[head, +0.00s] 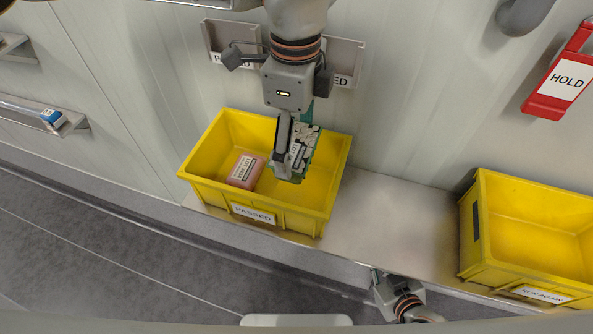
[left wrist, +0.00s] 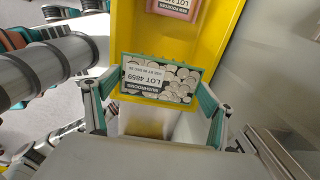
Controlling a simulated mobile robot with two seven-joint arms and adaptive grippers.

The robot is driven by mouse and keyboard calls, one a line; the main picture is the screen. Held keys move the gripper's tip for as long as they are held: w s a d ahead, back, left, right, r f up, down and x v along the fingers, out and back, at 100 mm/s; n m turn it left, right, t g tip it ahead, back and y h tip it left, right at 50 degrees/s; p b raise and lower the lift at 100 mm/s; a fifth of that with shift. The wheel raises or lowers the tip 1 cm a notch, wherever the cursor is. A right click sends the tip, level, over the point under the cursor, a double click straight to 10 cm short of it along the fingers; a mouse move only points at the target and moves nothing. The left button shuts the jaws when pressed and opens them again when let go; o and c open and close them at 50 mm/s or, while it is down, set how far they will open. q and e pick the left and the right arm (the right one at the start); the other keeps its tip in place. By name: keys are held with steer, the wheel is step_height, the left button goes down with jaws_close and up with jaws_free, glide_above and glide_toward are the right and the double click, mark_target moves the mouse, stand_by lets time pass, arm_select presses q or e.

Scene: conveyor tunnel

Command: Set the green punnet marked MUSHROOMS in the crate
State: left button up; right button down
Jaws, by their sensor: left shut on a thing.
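My left gripper (head: 292,150) is shut on a green punnet (head: 303,147) of pale mushrooms under a printed film. In the left wrist view the punnet (left wrist: 160,79) sits between the two green-padded fingers, its label upside down and reading LOT 4859. The yellow crate (head: 275,216) labelled PASSED stands on the bench below. The held punnet is over the right half of the crate's opening; I cannot tell whether it touches the floor. My right gripper (head: 380,284) is low in the head view, partly cut off, its fingers unclear.
A pink punnet (head: 245,171) lies in the left part of the PASSED crate; the right part looks empty. Another yellow crate (head: 520,276) stands at the right, with bare bench (head: 390,225) between. A red HOLD sign (head: 558,84) and small holders are on the wall.

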arm_select(q)
step_height(320, 180, down, 6)
step_height(320, 180, down, 5)
steer(key=shift+w+p, duration=0.15)
steer(key=shift+p, duration=0.35)
steer(key=shift+w+d+f, duration=0.1)
steer(key=shift+f, duration=0.1)
arm_select(e)
steer(key=shift+w+r, duration=0.15)
steer(key=shift+r, duration=0.65)
arm_select(q)
steer(key=shift+f, duration=0.1)
steer(key=shift+f, duration=0.1)
steer(key=o, duration=1.3)
steer(key=shift+o, duration=0.2)
